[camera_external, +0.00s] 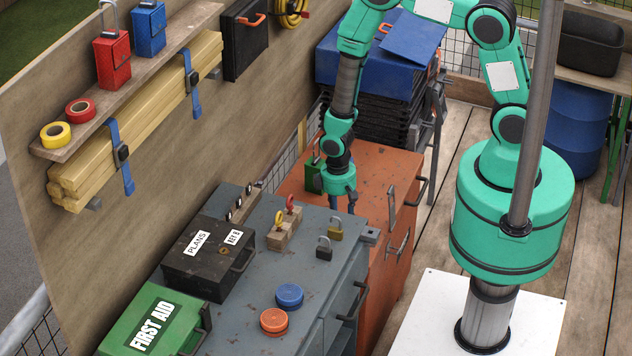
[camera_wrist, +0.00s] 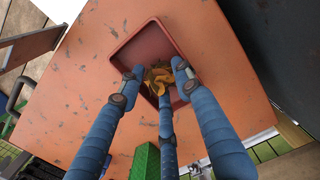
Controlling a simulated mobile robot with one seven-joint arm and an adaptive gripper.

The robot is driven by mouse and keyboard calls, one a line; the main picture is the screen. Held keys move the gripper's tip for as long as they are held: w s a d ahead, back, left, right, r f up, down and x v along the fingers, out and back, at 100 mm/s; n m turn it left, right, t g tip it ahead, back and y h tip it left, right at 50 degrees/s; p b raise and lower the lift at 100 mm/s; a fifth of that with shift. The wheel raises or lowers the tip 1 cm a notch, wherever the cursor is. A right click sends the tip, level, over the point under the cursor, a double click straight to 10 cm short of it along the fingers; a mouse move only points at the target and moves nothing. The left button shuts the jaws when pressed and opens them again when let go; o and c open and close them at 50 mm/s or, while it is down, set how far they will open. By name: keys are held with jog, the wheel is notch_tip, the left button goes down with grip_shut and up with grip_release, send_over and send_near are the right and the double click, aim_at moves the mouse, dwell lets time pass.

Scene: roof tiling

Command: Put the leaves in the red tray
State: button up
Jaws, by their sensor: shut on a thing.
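The red tray (camera_wrist: 147,45) is a shallow square tray on the orange cabinet top, in the wrist view. A crumpled clump of brown-orange leaves (camera_wrist: 159,74) shows between the three blue fingers of my gripper (camera_wrist: 155,82). My gripper is shut on the leaves, with its fingertips over the tray's inside. I cannot tell whether the leaves touch the tray floor. In the external view my gripper (camera_external: 342,203) points down at the orange cabinet, beyond the grey cabinet's far end. The tray and leaves are hidden there.
The grey cabinet (camera_external: 345,240) in front carries padlocks, a black plans box (camera_external: 210,258) and two round tins. A green object (camera_wrist: 146,160) stands near the tray. A plywood wall bounds the left.

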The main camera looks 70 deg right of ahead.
jog(key=o, duration=0.6)
jog(key=shift+f, duration=0.1)
jog(key=shift+c, duration=0.2)
notch_tip(320, 180, up, 12)
jog(key=p, duration=0.2)
jog(key=shift+w, duration=0.35)
jog(key=shift+r, duration=0.2)
